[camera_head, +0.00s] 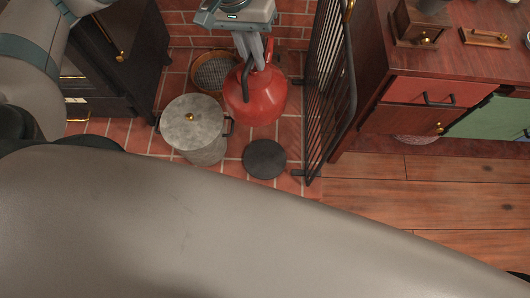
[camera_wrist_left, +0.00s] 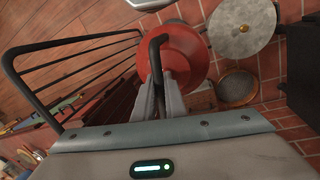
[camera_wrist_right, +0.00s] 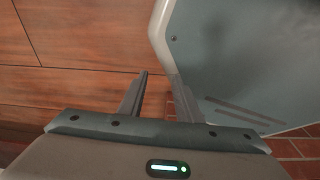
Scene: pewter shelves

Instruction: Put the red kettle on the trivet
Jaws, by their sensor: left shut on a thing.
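The red kettle (camera_head: 262,100) with a black handle hangs below my left gripper (camera_head: 255,52), between the grey pot and the black fire screen. My left gripper is shut on the kettle's handle, as the left wrist view also shows (camera_wrist_left: 160,82). I cannot tell whether the kettle's base touches the floor. The trivet, a flat black disc (camera_head: 265,158), lies bare on the brick floor, nearer to me than the kettle. My right gripper (camera_wrist_right: 156,74) is open and empty above the wooden floor; it is outside the head view.
A grey lidded pot (camera_head: 192,118) stands left of the trivet. A round rimmed basket (camera_head: 197,84) lies behind it. A black barred screen (camera_head: 330,85) stands close on the right, beside a red-brown cabinet (camera_head: 365,75). A black stove (camera_head: 135,50) is at left.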

